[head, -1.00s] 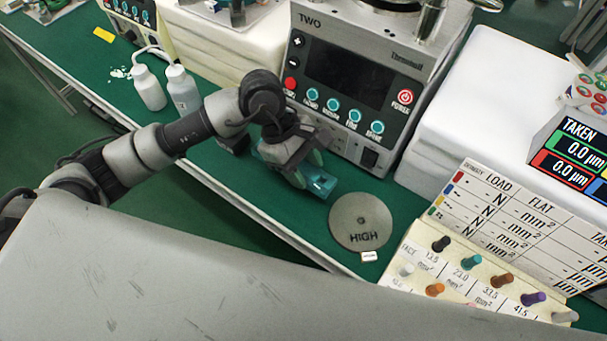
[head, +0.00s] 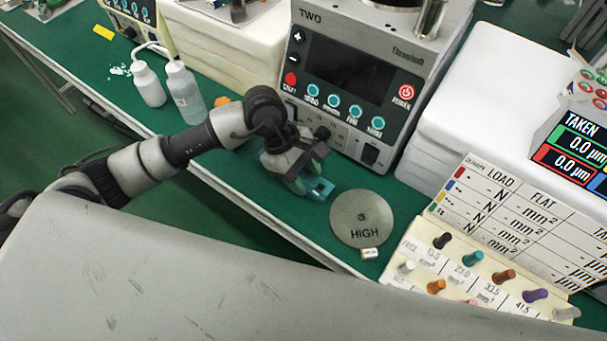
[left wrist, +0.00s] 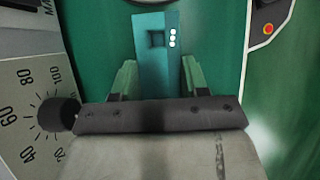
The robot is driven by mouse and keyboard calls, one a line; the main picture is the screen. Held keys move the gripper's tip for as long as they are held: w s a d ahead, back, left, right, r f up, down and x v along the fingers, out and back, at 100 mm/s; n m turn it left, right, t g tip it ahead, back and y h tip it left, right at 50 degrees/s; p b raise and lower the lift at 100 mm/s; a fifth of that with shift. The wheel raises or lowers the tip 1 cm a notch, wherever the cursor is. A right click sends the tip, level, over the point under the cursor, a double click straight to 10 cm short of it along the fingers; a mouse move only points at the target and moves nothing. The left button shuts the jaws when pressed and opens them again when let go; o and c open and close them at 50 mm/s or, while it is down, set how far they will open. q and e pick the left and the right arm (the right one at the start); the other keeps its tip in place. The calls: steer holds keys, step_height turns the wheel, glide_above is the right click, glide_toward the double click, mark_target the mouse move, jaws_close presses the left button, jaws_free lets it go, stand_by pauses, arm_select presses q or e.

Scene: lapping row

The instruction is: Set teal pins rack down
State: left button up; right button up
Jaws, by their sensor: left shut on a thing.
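The teal rack (head: 321,188) is a small teal block just left of the grey HIGH disc, in front of the machine marked TWO. My left gripper (head: 307,181) is shut on it. In the left wrist view the rack (left wrist: 153,45) shows a square hole and three white dots. The green-padded fingers of my left gripper (left wrist: 158,80) stand on either side of it. I cannot tell whether the rack touches the green bench. No pins show clearly in it. My right gripper is not in view.
The round grey HIGH disc (head: 361,219) lies close on the right, with a small white tag (head: 370,253) by it. The machine (head: 345,75) stands behind. A cream pin board (head: 455,265) is at the right. Two white bottles (head: 184,90) stand at the left. The bench's front edge is near.

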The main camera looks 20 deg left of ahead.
arm_select(q)
steer(key=shift+s+a+f, duration=0.1)
steer(key=shift+s+f, duration=0.15)
steer(key=shift+f, duration=0.5)
steer(key=o, duration=1.1)
steer(key=shift+w+f, duration=0.1)
steer(key=shift+w, duration=0.05)
steer(key=shift+c, duration=0.2)
steer(key=shift+r+p, duration=0.35)
steer(key=shift+r, duration=0.1)
steer(key=shift+r+p, duration=0.35)
steer(key=shift+p, duration=0.15)
steer(key=v, duration=1.2)
steer(key=shift+b, duration=0.45)
steer(key=shift+w+r, duration=0.15)
